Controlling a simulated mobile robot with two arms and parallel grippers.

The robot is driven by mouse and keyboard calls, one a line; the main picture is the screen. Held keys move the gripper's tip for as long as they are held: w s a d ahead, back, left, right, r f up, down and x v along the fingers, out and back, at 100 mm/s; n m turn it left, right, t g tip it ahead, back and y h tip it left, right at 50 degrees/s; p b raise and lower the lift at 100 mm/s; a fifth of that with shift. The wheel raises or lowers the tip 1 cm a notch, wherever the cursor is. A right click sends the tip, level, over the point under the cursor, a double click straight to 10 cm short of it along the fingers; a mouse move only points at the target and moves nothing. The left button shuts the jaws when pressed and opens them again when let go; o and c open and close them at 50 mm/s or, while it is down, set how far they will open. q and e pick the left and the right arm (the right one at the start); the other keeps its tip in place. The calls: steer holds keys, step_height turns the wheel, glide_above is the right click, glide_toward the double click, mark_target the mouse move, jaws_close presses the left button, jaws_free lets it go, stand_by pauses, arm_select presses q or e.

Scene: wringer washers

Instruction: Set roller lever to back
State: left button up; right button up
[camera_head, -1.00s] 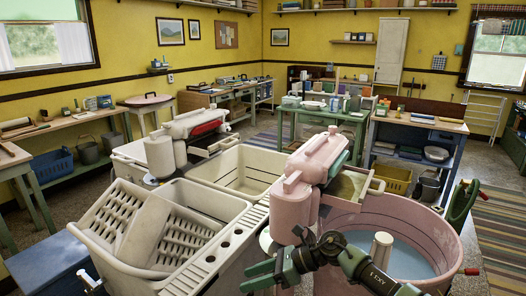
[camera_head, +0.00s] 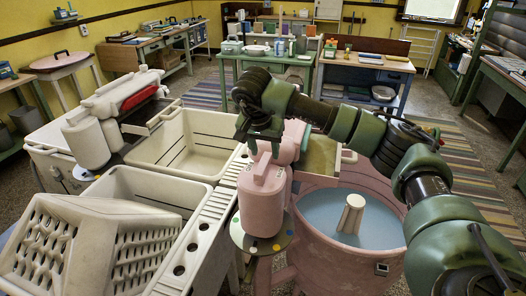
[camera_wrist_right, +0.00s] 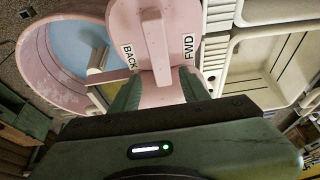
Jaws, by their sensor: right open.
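The pink wringer washer (camera_head: 305,225) stands at the centre right with its wringer head (camera_head: 262,195) above the tub. My right gripper (camera_head: 262,145) is over the top of the wringer head and hides part of it. In the right wrist view, a pink lever (camera_wrist_right: 153,45) lies between a BACK label (camera_wrist_right: 129,57) on the left and an FWD label (camera_wrist_right: 188,47) on the right. The green fingers of the right gripper (camera_wrist_right: 160,88) are apart, one on each side of the lever's near part. Whether they touch it I cannot tell. My left gripper is not in view.
A cream washer (camera_head: 92,140) with a similar wringer and cream tubs (camera_head: 180,150) stand to the left.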

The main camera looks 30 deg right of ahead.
mark_target(266, 158)
steer(key=shift+p+x, duration=0.35)
steer(key=shift+x, duration=1.45)
steer(key=shift+w, duration=0.15)
jaws_close()
